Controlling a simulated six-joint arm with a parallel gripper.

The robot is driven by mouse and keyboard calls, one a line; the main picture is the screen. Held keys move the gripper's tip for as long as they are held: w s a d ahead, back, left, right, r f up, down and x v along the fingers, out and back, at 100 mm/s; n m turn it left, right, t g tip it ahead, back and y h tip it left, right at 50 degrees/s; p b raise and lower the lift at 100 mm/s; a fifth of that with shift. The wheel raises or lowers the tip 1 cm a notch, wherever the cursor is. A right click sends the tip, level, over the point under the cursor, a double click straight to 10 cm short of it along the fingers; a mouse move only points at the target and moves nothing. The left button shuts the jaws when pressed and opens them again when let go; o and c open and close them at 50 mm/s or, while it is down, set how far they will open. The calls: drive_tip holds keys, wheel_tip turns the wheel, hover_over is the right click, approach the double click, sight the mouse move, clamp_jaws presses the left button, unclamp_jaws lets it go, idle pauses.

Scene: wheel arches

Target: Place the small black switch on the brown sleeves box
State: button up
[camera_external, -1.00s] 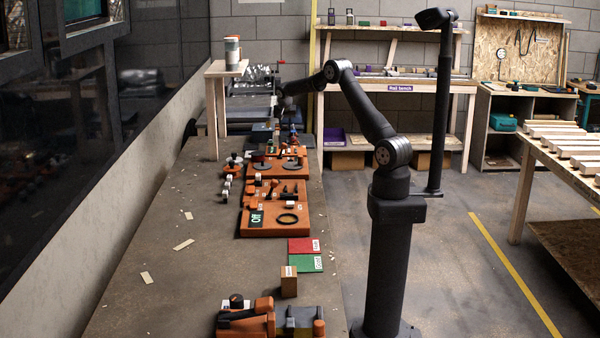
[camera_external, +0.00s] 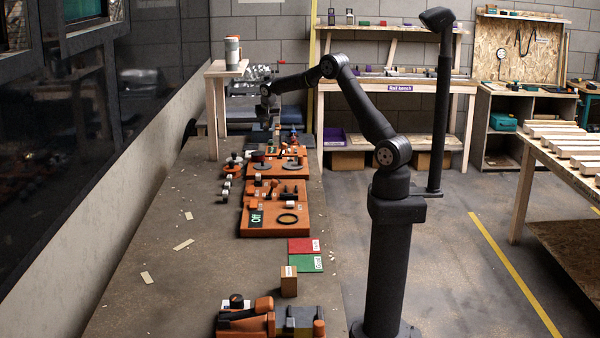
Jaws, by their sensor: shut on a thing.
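My gripper (camera_external: 267,118) is at the far end of the long workbench, pointing down beside the wooden stand. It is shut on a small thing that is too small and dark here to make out. I cannot pick out the small black switch for certain. A small upright brown box (camera_external: 289,286) with a pale label stands near the front of the bench, far from my gripper. Its label is too small to read, so I cannot confirm that it is the sleeves box. Nothing is seen on its top.
Orange boards (camera_external: 257,225) with dark parts lie along the bench between my gripper and the brown box. A red card (camera_external: 302,245) and green card (camera_external: 306,263) lie behind the box. An orange-and-black fixture (camera_external: 262,320) is in front. The bench's left side is mostly clear.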

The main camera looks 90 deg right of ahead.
drive_tip(key=w+a+r+n+t+y, duration=0.1)
drive_tip(key=w+a+n, duration=0.35)
drive_tip(key=a, duration=0.85)
drive_tip(key=w+a+r+n+t, duration=0.1)
drive_tip(key=w+a, duration=0.7)
drive_tip(key=a, duration=0.4)
drive_tip(key=w+a+n+t+y, duration=0.1)
drive_tip(key=w+a+n, duration=0.35)
drive_tip(key=a, duration=0.85)
drive_tip(key=w+a+r+n+y, duration=0.1)
drive_tip(key=w+a+n, duration=0.1)
drive_tip(key=a, duration=1.6)
drive_tip(key=n+g+y, duration=0.1)
drive_tip(key=n+y, duration=0.3)
drive_tip(key=n, duration=0.8)
hover_over(286, 273)
drive_tip(key=d, duration=0.2)
drive_tip(key=f, duration=0.1)
drive_tip(key=s+f, duration=0.1)
drive_tip(key=f, duration=0.1)
drive_tip(key=shift+d+f, duration=0.1)
drive_tip(key=shift+d, duration=0.05)
drive_tip(key=shift+s+a+f, duration=0.15)
drive_tip(key=shift+a+f, duration=0.2)
drive_tip(key=shift+a, duration=0.1)
drive_tip(key=shift+f, duration=1.9)
